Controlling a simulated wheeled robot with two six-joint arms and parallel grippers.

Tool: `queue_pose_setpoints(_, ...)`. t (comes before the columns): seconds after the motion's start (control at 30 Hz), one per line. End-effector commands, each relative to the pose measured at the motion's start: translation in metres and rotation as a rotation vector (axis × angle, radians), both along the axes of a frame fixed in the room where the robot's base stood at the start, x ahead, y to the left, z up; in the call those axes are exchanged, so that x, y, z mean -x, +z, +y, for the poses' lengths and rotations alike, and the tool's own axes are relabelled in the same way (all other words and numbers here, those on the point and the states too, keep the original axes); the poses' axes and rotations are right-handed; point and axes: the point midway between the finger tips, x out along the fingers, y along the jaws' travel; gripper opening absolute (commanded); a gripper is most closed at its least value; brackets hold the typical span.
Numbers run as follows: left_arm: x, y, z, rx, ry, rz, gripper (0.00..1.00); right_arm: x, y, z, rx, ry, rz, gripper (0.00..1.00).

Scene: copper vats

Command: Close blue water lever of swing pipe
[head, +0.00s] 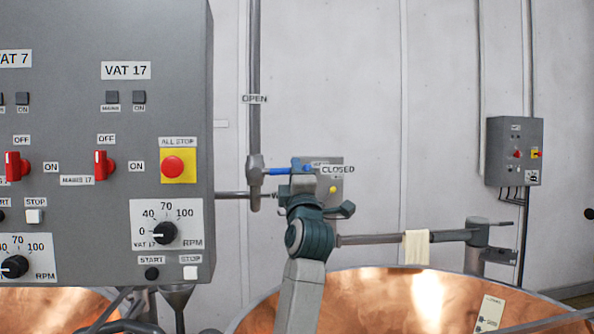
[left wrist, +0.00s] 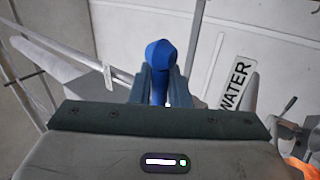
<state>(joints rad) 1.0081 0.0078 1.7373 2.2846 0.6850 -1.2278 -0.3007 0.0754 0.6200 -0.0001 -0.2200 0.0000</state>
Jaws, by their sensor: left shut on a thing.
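The blue water lever (head: 276,171) sticks out to the right from the valve on the vertical grey pipe (head: 255,172) in the head view. It lies about level, towards the CLOSED label (head: 338,169); the OPEN label (head: 254,99) is higher on the pipe. My left gripper (head: 307,168) is at the lever's right end. In the left wrist view the lever's rounded blue end (left wrist: 160,57) sits between my two fingers, which are shut on it. A WATER label (left wrist: 235,85) shows to the right there. My right gripper is not in view.
A grey control cabinet (head: 105,120) with knobs and an ALL STOP button fills the left. Copper vats (head: 400,298) stand below. A horizontal swing pipe (head: 385,239) with a cloth (head: 416,247) extends right. A small wall box (head: 514,152) hangs at right.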

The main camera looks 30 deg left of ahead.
Motion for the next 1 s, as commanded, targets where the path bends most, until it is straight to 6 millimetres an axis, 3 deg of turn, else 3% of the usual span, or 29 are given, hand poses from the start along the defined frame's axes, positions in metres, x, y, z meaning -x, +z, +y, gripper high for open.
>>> queue_pose_setpoints(0.1, 0.0, 0.001, 0.001, -0.002, 0.005, 0.001, 0.0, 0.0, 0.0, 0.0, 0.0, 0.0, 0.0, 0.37)
queue_pose_setpoints(0.13, 0.0, 0.001, 0.001, -0.001, 0.005, 0.001, 0.2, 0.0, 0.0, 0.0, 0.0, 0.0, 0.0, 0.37)
queue_pose_setpoints(0.2, 0.0, 0.001, 0.001, -0.001, 0.005, 0.001, 0.33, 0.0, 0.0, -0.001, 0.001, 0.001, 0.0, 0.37)
queue_pose_setpoints(0.57, 0.003, -0.004, -0.002, 0.001, 0.001, 0.0, 0.34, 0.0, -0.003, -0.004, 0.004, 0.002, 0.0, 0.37)
queue_pose_setpoints(1.0, 0.056, -0.052, -0.038, 0.005, 0.0, 0.001, 0.34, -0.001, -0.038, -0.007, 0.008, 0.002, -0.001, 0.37)
